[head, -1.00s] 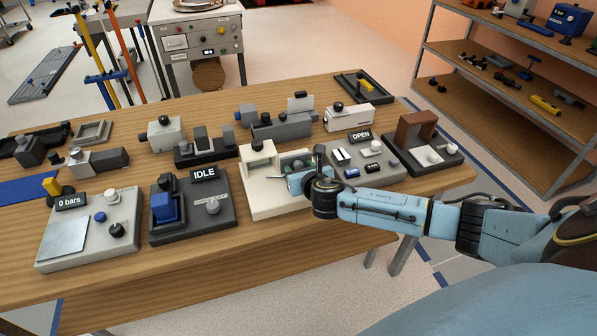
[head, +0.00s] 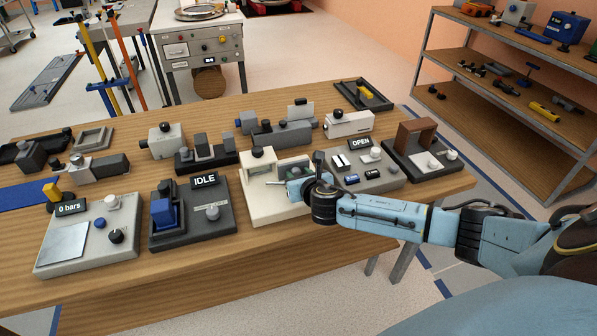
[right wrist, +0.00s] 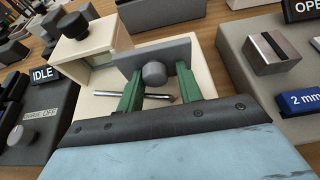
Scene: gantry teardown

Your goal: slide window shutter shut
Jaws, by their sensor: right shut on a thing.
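The cream station (head: 250,208) stands near the front edge of the table, with a cream block and black knob at its left back. In the right wrist view, a pale greenish pane (right wrist: 102,57) shows in that block. A grey plate with a round grey knob (right wrist: 154,73), apparently the shutter, stands just right of the pane and partly overlaps the block. My right gripper (head: 284,184) reaches in from the right over this station. In the right wrist view its green fingers (right wrist: 158,85) are shut on the knob, one on each side. My left gripper is not in view.
A dark station labelled IDLE (head: 190,225) stands close on the left. A grey station labelled OPEN (head: 370,172), with small blocks, stands close on the right, under my wrist. A thin metal rod (right wrist: 140,95) lies on the cream base below the fingers. Several fixtures stand behind.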

